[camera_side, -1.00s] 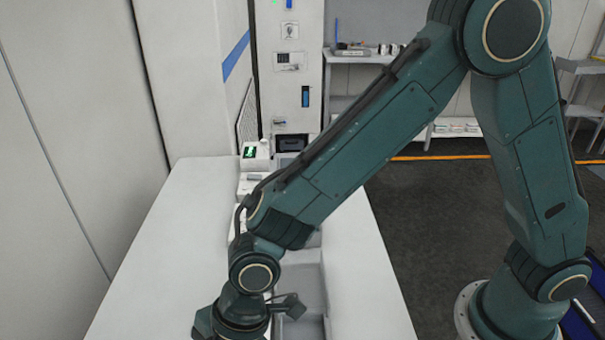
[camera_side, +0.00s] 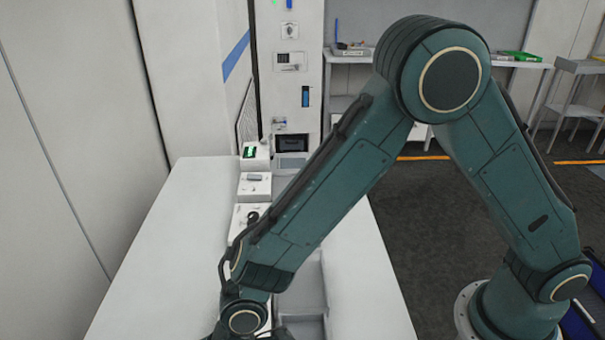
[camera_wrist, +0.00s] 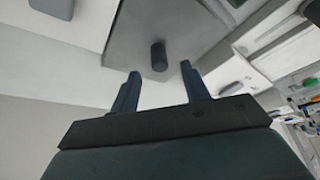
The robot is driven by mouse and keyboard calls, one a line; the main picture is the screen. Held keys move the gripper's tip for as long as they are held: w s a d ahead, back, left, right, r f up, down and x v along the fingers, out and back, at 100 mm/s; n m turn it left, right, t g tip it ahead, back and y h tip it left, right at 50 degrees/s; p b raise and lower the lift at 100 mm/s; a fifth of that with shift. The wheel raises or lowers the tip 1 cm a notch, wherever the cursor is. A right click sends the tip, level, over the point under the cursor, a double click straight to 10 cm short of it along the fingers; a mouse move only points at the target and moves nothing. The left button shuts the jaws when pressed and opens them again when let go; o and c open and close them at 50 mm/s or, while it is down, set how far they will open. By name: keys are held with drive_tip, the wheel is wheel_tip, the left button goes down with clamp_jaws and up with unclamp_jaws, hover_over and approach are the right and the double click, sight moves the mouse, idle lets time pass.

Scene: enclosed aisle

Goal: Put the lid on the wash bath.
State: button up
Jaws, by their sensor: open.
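In the wrist view a grey flat lid (camera_wrist: 190,30) carries a short dark cylindrical knob (camera_wrist: 158,56). My gripper (camera_wrist: 160,70) is open, with one dark blue finger to each side of the knob in the picture. The fingertips appear apart from the knob, with nothing held between them. In the side view my gripper is cut off by the bottom edge, and the lid cannot be made out. I cannot tell which container is the wash bath; grey open compartments (camera_side: 312,290) show partly behind my arm.
White units (camera_side: 255,185) stand in a row along the long white table (camera_side: 180,245). A tall white cabinet (camera_side: 290,75) stands at the table's far end. The table's left side is clear. Small coloured items (camera_wrist: 308,90) lie at the right in the wrist view.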

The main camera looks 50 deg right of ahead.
drive_tip(key=shift+x, duration=1.25)
clamp_jaws()
